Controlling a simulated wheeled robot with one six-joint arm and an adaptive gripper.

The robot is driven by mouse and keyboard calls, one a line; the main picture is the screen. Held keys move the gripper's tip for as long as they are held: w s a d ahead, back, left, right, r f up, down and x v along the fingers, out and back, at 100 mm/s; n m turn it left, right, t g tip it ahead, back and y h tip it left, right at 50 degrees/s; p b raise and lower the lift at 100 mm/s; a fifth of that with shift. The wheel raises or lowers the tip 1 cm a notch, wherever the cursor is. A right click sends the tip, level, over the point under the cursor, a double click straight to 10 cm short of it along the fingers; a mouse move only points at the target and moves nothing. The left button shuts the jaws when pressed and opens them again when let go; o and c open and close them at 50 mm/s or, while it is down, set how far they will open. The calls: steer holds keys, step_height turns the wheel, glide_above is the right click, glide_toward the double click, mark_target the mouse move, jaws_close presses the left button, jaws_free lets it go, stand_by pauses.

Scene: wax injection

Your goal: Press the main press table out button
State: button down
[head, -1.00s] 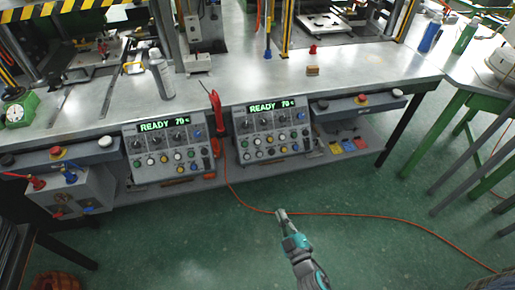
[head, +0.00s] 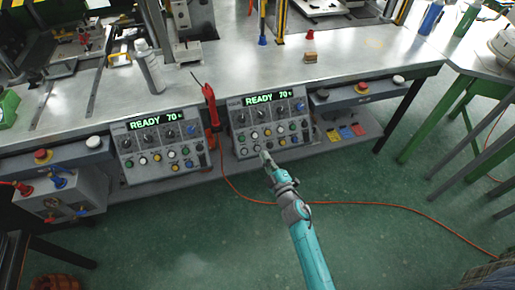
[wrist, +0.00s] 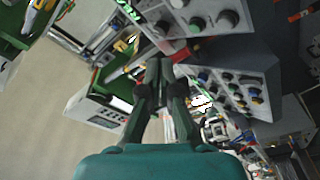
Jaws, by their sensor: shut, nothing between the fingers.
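Two grey control panels hang on the front of the bench. The left panel (head: 160,146) and the right panel (head: 268,120) each show a green "READY 70" display, knobs and rows of coloured buttons. Small labels are unreadable, so I cannot tell which button is the table out button. My gripper (head: 265,156) is shut and empty, its tip over the lower left edge of the right panel in the head view. I cannot tell whether it touches. In the wrist view my closed fingers (wrist: 160,66) point between an upper panel (wrist: 205,18) and another panel (wrist: 232,92).
A red tool (head: 210,108) stands between the panels, with an orange cable (head: 345,204) running across the floor. Red stop buttons (head: 362,86) sit on side boxes. A spray bottle (head: 149,68) stands on the bench (head: 245,62).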

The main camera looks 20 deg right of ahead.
mark_target(257, 148)
steer(key=w+f, duration=0.5)
steer(key=w, duration=0.1)
steer(key=shift+w+f, duration=0.35)
steer(key=shift+w, duration=0.1)
stand_by(1.5)
steer(key=shift+w+f, duration=0.2)
steer(key=shift+f, duration=0.05)
